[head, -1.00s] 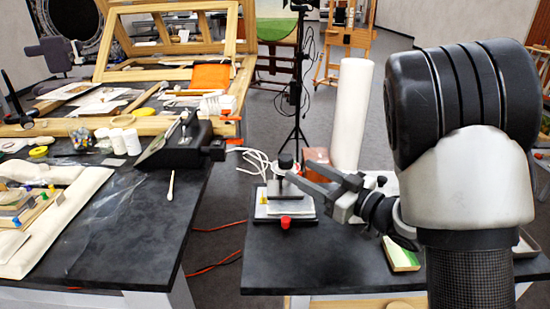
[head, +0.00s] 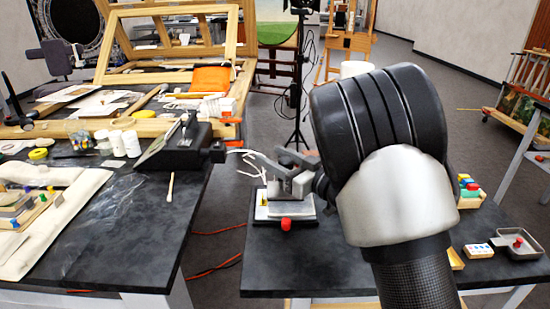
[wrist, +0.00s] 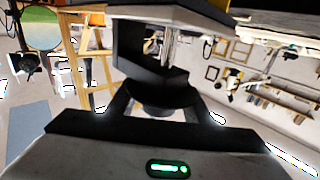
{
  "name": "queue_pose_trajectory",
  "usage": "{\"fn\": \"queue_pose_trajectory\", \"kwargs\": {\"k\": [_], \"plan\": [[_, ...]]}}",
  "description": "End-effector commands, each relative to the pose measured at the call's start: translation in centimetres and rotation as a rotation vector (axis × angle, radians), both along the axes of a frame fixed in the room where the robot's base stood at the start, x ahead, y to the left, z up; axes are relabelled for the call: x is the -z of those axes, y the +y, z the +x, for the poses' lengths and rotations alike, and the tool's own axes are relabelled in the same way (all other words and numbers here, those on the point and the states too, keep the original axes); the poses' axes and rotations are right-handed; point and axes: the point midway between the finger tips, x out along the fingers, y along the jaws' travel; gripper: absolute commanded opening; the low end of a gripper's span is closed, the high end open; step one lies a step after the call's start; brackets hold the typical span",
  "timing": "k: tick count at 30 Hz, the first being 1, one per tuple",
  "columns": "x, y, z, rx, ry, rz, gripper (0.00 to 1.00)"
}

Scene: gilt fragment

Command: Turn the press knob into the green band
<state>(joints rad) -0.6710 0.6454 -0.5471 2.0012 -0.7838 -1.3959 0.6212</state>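The press (head: 270,208) stands at the back left of the right-hand black table, with a pale base and a red knob (head: 286,224) at its front. My gripper (head: 268,159) is over the top of the press, its two dark fingers apart and pointing up-left in the head view. The gripper hides the press's black top knob there. In the wrist view a dark rounded knob (wrist: 158,95) lies in front of the palm, between the spread fingers. Whether the fingers touch it I cannot tell. No green band can be made out on the press.
White cables (head: 245,165) lie behind the press. A grey tray (head: 517,244) and a small white block set (head: 478,251) lie on the table's right. The left table (head: 120,225) is crowded; a floor gap separates the tables. A black stand (head: 297,110) rises behind.

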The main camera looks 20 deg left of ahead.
Motion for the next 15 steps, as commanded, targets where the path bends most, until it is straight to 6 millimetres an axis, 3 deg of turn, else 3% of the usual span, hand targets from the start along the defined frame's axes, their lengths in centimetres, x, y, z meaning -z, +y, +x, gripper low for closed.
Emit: {"fn": "queue_pose_trajectory", "kwargs": {"k": [1,6,15], "plan": [[0.00,-0.02,0.00,0.000,0.000,0.000,0.36],[0.00,-0.03,-0.02,0.000,0.000,0.000,0.08],[0.08,-0.09,0.07,0.036,0.001,0.002,0.08]]}}
